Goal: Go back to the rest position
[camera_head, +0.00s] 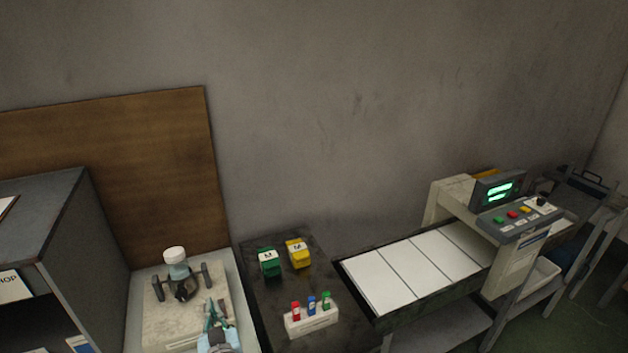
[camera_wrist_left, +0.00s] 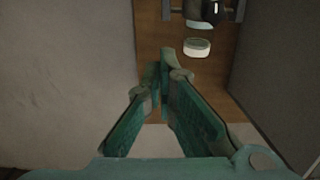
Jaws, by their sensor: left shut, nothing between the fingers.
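My right gripper is not in view.
A grey shelf cabinet (camera_head: 75,235) stands at the left. A dark table (camera_head: 262,309) holds green (camera_head: 269,262) and yellow (camera_head: 298,253) boxes and a white holder (camera_head: 311,321) with small bottles. A machine with white panels (camera_head: 410,266) stands at the right.

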